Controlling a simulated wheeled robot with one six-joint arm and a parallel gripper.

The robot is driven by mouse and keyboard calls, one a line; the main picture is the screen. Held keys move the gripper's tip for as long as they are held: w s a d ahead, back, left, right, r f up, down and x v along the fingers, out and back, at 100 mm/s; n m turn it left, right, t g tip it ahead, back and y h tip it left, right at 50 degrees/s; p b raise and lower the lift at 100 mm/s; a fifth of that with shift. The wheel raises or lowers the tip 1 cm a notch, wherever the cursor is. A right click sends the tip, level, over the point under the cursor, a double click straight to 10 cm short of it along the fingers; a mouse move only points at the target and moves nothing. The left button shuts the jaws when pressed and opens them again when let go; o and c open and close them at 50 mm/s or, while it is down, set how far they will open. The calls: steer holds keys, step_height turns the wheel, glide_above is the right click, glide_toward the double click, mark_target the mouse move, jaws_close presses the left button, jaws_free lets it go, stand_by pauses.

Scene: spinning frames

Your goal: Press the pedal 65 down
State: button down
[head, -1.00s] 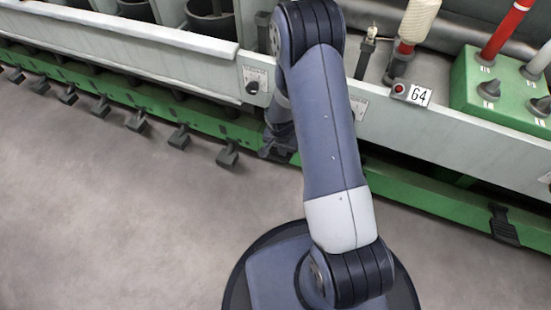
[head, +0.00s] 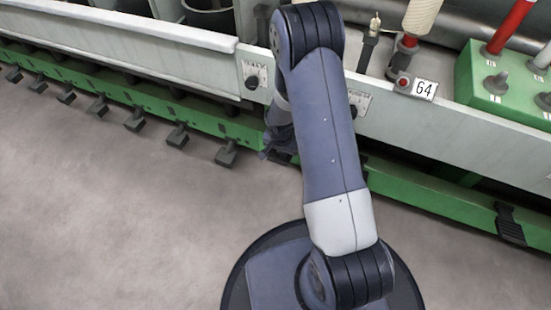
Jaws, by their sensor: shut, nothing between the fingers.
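The machine's green rail (head: 195,118) carries a row of dark pedals along its lower edge. No number 65 is readable, so I cannot tell for certain which pedal is 65. My gripper (head: 268,149) is low at the rail, just right of a pedal (head: 227,153). It is shut, small in view and partly hidden by my arm. A dark part shows beside and below it, perhaps a pedal; I cannot tell whether they touch. Another dark pedal (head: 509,226) sits at the far right of the rail.
A green box with knobs (head: 500,85) stands at upper right. The grey floor (head: 110,220) in front of the rail is clear.

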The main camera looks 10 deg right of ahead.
steer(key=shift+f+b, duration=1.3)
steer(key=shift+f, duration=0.25)
steer(key=s+a+r+b, duration=0.1)
steer(key=s+a+r, duration=0.2)
steer(key=s, duration=0.3)
steer(key=shift+a+r, duration=0.35)
steer(key=shift+a, duration=0.35)
steer(key=c, duration=2.2)
jaws_free()
